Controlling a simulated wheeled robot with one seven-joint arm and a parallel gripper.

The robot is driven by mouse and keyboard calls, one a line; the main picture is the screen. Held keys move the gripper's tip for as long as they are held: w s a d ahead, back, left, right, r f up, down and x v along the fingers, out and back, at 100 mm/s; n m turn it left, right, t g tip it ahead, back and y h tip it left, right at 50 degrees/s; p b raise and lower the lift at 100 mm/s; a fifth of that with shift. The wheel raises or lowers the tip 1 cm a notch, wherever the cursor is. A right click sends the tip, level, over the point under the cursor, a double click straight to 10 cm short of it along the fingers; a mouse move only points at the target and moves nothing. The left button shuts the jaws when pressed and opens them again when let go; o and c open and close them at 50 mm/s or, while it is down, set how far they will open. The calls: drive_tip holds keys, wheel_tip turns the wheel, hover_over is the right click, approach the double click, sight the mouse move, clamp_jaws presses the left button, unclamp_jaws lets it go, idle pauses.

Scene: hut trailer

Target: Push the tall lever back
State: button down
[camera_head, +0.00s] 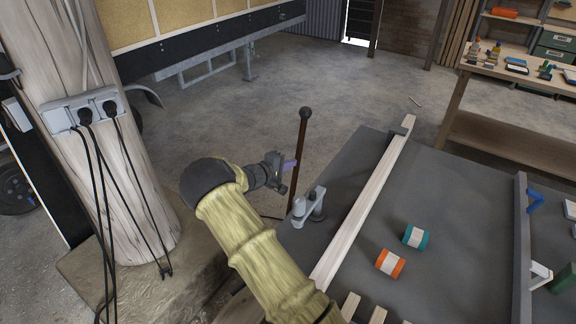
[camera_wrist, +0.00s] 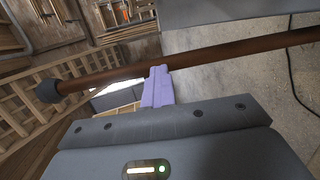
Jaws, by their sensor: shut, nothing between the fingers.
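The tall lever (camera_head: 298,160) is a thin brown rod with a dark round knob on top. It stands close to upright at the left edge of the grey table. My gripper (camera_head: 288,165) is shut and empty, just left of the rod at about mid-height. In the wrist view the rod (camera_wrist: 200,55) runs across the picture, with its knob at the left. The purple fingertips (camera_wrist: 158,85) are together and reach the rod's near side; they look to touch it, but a small gap cannot be ruled out. The rod's foot is partly hidden.
A grey metal fitting (camera_head: 309,205) stands on the table (camera_head: 345,165) beside the rod. A long wooden rail (camera_head: 365,205) crosses the table, with an orange roll (camera_head: 390,263) and a teal roll (camera_head: 415,237) to its right. A post with sockets (camera_head: 85,112) stands at left. Floor beyond is clear.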

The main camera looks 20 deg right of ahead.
drive_tip(key=v, duration=1.4)
drive_tip(key=shift+f, duration=0.3)
drive_tip(key=shift+a, duration=0.1)
